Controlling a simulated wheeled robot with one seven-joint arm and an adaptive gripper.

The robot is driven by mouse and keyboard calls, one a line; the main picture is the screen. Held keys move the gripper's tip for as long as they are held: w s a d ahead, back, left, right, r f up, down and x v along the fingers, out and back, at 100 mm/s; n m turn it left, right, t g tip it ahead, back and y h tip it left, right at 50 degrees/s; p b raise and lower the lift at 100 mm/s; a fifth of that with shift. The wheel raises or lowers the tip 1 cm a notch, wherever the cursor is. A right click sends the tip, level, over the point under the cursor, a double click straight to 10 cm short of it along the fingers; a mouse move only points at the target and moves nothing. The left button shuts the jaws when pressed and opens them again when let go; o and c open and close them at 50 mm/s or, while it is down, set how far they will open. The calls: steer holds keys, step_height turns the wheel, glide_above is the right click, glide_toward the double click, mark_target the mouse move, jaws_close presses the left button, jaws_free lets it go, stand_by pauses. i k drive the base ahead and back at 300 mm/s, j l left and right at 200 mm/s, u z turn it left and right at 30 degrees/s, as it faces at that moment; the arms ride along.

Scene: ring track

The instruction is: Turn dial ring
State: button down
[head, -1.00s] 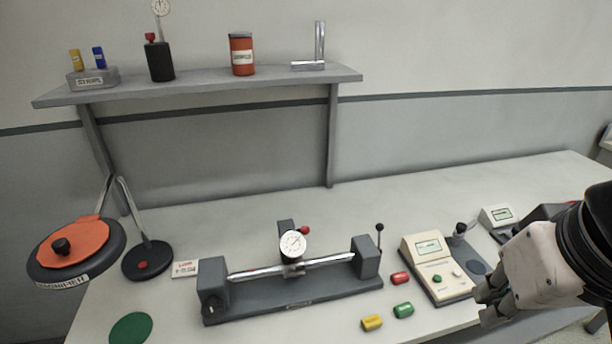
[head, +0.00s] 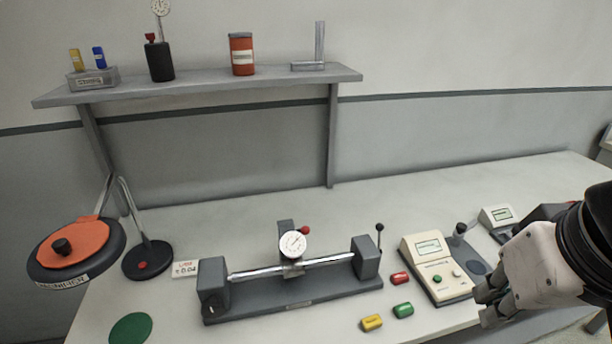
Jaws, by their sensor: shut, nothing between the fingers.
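A white round dial gauge (head: 293,243) with a thin needle sits at the middle of a grey bench fixture (head: 262,310), above a shiny horizontal shaft (head: 325,262). A red knob (head: 305,230) stands just behind the dial at its upper right. The ring at the dial's edge is too small to make out clearly. My gripper (head: 482,304) is at the right side of the view, with its fingers pointing left. It is shut and empty, well to the right of the dial and apart from it, near the front of a beige meter.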

mark_target(298, 247)
steer(key=i+j, duration=0.1)
steer(key=j, duration=0.75)
steer(key=i+j, duration=0.15)
steer(key=j, duration=0.3)
steer(key=z, duration=0.05)
